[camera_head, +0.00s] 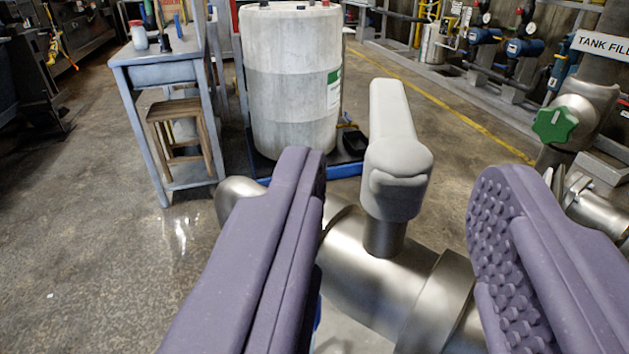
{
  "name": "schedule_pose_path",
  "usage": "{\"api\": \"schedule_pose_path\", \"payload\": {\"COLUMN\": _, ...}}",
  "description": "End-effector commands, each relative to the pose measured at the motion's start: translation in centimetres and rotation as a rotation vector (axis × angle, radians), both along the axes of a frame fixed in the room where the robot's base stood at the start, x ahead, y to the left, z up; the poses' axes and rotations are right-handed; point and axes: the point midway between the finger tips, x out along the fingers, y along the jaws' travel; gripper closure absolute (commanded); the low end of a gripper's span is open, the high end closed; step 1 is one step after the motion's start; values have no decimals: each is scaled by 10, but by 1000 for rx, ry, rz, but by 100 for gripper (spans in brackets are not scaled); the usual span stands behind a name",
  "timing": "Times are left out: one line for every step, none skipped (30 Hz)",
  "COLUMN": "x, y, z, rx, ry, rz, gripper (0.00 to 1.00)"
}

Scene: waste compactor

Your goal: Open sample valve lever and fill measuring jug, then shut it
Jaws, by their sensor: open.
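A grey-white lever (392,125) stands up on a short stem above a metal valve body and pipe (375,285) in the middle of the view. The lever's handle points away from me and slightly up. My gripper (397,190) is open, with one purple finger left of the lever and the other, with a studded pad, to its right. The lever appears between the two fingers, with no contact visible. I see no measuring jug; the area below the pipe is mostly hidden by the fingers and pipe.
A green knob valve (556,124) is on a pipe at the right, by a "TANK FILL" sign (603,45). A large white drum (291,80) stands behind the lever. A blue-grey table (160,62) and wooden stool (184,140) are at left. The floor at far left is clear.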

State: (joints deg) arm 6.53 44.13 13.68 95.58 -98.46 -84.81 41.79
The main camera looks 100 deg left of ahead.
Motion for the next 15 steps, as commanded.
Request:
{"api": "schedule_pose_path", "payload": {"x": 0, "y": 0, "z": -5, "rx": 1, "ry": 1, "rz": 2, "gripper": 55}}
{"api": "schedule_pose_path", "payload": {"x": -1, "y": 1, "z": -5, "rx": 1, "ry": 1, "rz": 3, "gripper": 55}}
{"api": "schedule_pose_path", "payload": {"x": -1, "y": 3, "z": -6, "rx": 1, "ry": 1, "rz": 4, "gripper": 55}}
{"api": "schedule_pose_path", "payload": {"x": -1, "y": 5, "z": -6, "rx": 1, "ry": 1, "rz": 4, "gripper": 55}}
{"api": "schedule_pose_path", "payload": {"x": -1, "y": 8, "z": -6, "rx": 1, "ry": 0, "rz": 4, "gripper": 55}}
{"api": "schedule_pose_path", "payload": {"x": -2, "y": 13, "z": -6, "rx": 1, "ry": 0, "rz": 4, "gripper": 55}}
{"api": "schedule_pose_path", "payload": {"x": -3, "y": 17, "z": -6, "rx": 1, "ry": -1, "rz": 4, "gripper": 55}}
{"api": "schedule_pose_path", "payload": {"x": -4, "y": 23, "z": -7, "rx": 1, "ry": -1, "rz": 5, "gripper": 55}}
{"api": "schedule_pose_path", "payload": {"x": -4, "y": 30, "z": -7, "rx": 0, "ry": -1, "rz": 5, "gripper": 55}}
{"api": "schedule_pose_path", "payload": {"x": -5, "y": 36, "z": -7, "rx": 0, "ry": -1, "rz": 4, "gripper": 55}}
{"api": "schedule_pose_path", "payload": {"x": -5, "y": 41, "z": -7, "rx": 1, "ry": -2, "rz": 4, "gripper": 55}}
{"api": "schedule_pose_path", "payload": {"x": -6, "y": 48, "z": -7, "rx": 0, "ry": -2, "rz": 5, "gripper": 55}}
{"api": "schedule_pose_path", "payload": {"x": -7, "y": 53, "z": -7, "rx": 0, "ry": -1, "rz": 4, "gripper": 55}}
{"api": "schedule_pose_path", "payload": {"x": -7, "y": 58, "z": -7, "rx": 0, "ry": -1, "rz": 3, "gripper": 55}}
{"api": "schedule_pose_path", "payload": {"x": -7, "y": 63, "z": -6, "rx": 1, "ry": -1, "rz": 2, "gripper": 55}}
